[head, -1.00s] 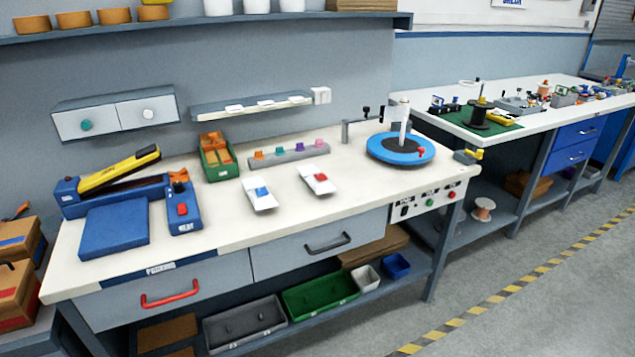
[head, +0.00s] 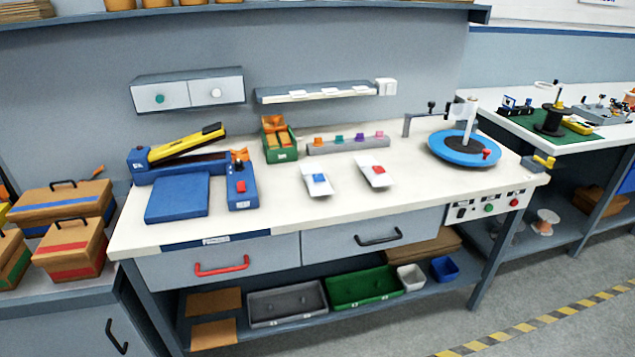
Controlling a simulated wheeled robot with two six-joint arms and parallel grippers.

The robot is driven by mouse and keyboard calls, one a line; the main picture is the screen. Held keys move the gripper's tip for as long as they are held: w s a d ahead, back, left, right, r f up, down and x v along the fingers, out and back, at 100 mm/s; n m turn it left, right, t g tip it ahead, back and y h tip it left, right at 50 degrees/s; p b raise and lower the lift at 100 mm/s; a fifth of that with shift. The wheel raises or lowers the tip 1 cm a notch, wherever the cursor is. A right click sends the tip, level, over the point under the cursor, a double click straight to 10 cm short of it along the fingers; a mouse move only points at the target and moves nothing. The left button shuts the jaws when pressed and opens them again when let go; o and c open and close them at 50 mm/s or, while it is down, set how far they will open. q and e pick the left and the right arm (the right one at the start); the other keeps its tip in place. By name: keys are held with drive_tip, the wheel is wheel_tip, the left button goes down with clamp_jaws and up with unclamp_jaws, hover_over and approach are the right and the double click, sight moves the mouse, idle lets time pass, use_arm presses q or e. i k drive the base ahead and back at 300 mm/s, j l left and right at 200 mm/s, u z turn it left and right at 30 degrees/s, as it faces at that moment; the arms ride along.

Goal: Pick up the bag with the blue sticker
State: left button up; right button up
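The bag with the blue sticker (head: 318,184) is a small white packet lying on the white workbench top (head: 285,220), near its middle. A similar white bag with a red sticker (head: 376,173) lies just to its right, with a gap between them. Neither of my grippers shows in the head view, and nothing touches either bag.
A blue and yellow sealer (head: 180,155) with a blue pad stands left of the bags. A green bin (head: 279,145) and a grey peg rail (head: 347,144) are behind them. A blue turntable (head: 463,148) stands right. The bench top in front of the bags is clear.

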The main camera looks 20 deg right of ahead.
sight(318, 184)
drive_tip(key=i+l, duration=0.15)
drive_tip(key=l, duration=0.2)
drive_tip(key=i+l, duration=0.15)
drive_tip(key=l, duration=0.15)
drive_tip(key=i+l, duration=0.15)
drive_tip(key=l, duration=0.2)
drive_tip(key=i+l, duration=0.15)
drive_tip(key=l, duration=0.2)
drive_tip(key=i+l+u, duration=0.1)
drive_tip(key=l, duration=0.2)
drive_tip(key=i+l, duration=0.2)
drive_tip(key=l, duration=0.15)
